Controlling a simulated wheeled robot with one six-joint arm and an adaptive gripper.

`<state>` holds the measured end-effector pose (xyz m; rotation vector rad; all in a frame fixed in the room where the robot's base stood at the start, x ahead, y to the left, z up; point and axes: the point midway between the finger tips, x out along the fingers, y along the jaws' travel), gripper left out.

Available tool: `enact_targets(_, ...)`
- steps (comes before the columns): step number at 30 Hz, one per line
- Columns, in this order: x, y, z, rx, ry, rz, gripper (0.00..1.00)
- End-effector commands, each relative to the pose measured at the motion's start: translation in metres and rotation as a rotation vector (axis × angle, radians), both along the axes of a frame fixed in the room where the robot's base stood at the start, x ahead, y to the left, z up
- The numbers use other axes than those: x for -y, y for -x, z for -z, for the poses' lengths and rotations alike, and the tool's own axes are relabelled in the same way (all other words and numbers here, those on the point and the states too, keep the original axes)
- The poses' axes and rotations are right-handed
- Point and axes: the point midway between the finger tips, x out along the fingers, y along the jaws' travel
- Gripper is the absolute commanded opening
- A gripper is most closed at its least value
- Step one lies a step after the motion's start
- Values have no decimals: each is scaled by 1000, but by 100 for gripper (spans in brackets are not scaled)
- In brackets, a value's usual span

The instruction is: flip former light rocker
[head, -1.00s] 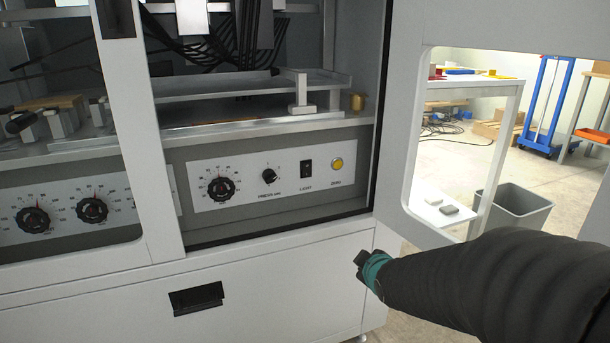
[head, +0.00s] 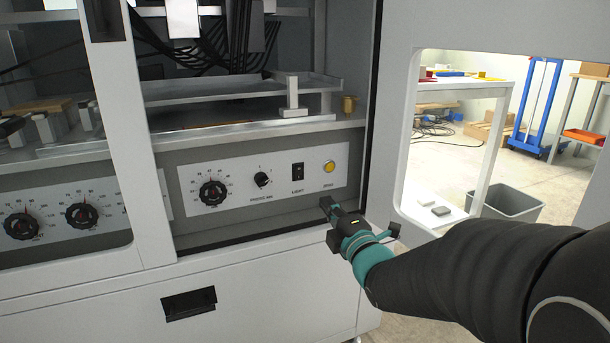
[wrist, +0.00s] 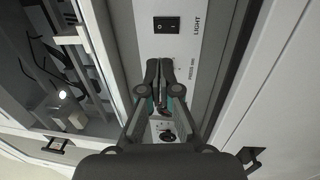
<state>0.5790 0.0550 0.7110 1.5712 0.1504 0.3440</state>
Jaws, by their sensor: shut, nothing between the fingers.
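The light rocker (head: 298,170) is a small black switch on the white control panel (head: 225,200), above the word LIGHT, between the press knob and the yellow button. In the wrist view the rocker (wrist: 166,25) shows at the top, beyond my fingertips, with its light marks visible. My gripper (head: 327,205) is shut and empty, below and to the right of the rocker in the head view, in front of the panel's lower edge. In the wrist view my gripper (wrist: 164,75) points towards the panel and its fingers hide part of it. The fingers appear apart from the rocker.
A round yellow button (head: 329,166) is right of the rocker, and a black press knob (head: 262,180) is left. A larger dial (head: 213,193) sits further left. The open door (head: 395,150) stands at the right of the opening. A metal shelf (head: 240,92) is above the panel.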

Motion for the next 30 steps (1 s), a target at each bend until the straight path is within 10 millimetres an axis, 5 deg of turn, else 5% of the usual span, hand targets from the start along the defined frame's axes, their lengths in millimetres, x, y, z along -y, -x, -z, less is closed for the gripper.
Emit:
enact_targets(11, -5, -14, -2, -2, -1, -1, 0)
enact_targets(30, -38, -117, -16, -2, -3, 0, 0)
